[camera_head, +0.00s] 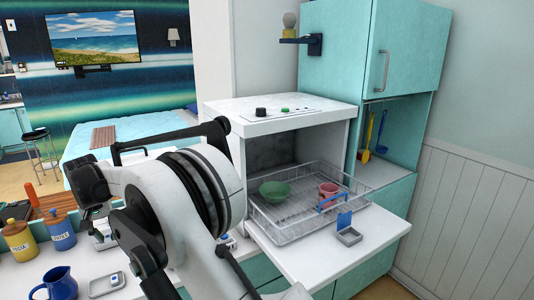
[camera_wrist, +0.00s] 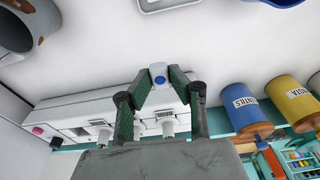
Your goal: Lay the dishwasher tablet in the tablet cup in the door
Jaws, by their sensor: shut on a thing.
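In the wrist view my gripper (camera_wrist: 159,82) is shut on the dishwasher tablet (camera_wrist: 158,76), a small white block with a blue round spot. It holds the tablet between its fingertips, over the white worktop. In the head view my arm hides the gripper and tablet. The dishwasher door (camera_head: 318,252) is folded down flat at the right. The tablet cup (camera_head: 349,237) is a small grey tray on the door, with its blue lid (camera_head: 344,220) standing open. My gripper is well away from the cup.
The wire rack (camera_head: 300,218) holds a green bowl (camera_head: 275,191) and a pink mug (camera_head: 328,190), behind the cup. A yellow canister (camera_head: 20,239), a blue canister (camera_head: 61,232), a blue jug (camera_head: 61,284) and a small tray (camera_head: 106,286) stand on the left worktop.

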